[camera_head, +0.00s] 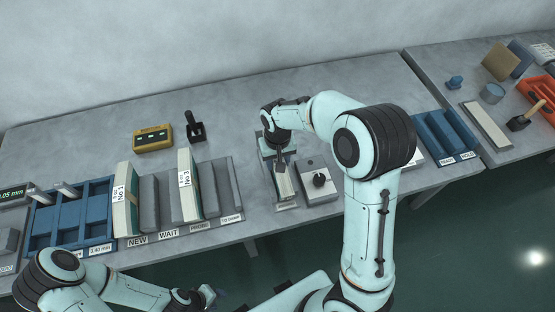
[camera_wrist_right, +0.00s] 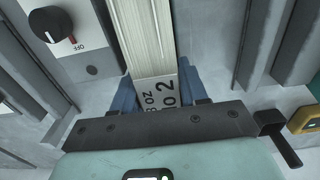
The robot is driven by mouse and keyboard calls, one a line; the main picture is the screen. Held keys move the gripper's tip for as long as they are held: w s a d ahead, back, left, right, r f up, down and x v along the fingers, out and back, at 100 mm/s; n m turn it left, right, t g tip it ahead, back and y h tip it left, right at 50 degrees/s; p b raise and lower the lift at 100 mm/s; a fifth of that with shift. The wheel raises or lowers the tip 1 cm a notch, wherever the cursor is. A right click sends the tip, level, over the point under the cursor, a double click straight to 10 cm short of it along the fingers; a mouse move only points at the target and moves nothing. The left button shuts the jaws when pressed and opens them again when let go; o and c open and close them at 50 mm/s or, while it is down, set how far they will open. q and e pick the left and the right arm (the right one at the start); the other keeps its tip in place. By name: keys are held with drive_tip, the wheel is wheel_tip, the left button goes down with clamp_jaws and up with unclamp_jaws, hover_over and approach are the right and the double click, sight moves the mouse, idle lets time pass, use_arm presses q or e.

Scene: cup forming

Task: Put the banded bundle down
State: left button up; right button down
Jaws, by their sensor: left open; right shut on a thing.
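The banded bundle (camera_head: 283,184) is a long pale stack. In the right wrist view the bundle (camera_wrist_right: 148,38) carries a white label reading "8 OZ No 2". My right gripper (camera_head: 278,152) is shut on its labelled end, and the blue fingers (camera_wrist_right: 158,92) lie on both sides of it. The bundle is over a narrow metal base (camera_head: 287,208) beside a knob box; I cannot tell whether it touches the base. Two other banded bundles, No 1 (camera_head: 124,210) and No 3 (camera_head: 189,190), stand in a grey rack. My left gripper (camera_head: 206,297) is open and empty near the bottom edge.
The grey rack (camera_head: 240,216) has slots labelled NEW and WAIT, among others. The knob box (camera_head: 319,181) stands close right of the bundle. A yellow meter (camera_head: 152,138) and a black-handled tool (camera_head: 194,128) stand behind. Blue trays are at left (camera_head: 72,240) and right (camera_head: 441,133).

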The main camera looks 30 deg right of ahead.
drive_tip(key=shift+f, duration=0.1)
drive_tip(key=c, duration=0.6)
unclamp_jaws()
use_arm(q)
drive_tip(key=shift+s+f, duration=0.1)
use_arm(e)
drive_tip(key=shift+r, duration=0.2)
use_arm(q)
drive_tip(key=shift+w+r+p, duration=0.55)
drive_tip(key=shift+w+r, duration=0.3)
drive_tip(key=shift+r, duration=0.05)
use_arm(e)
wheel_tip(320, 180, up, 12)
drive_tip(key=shift+f, duration=0.1)
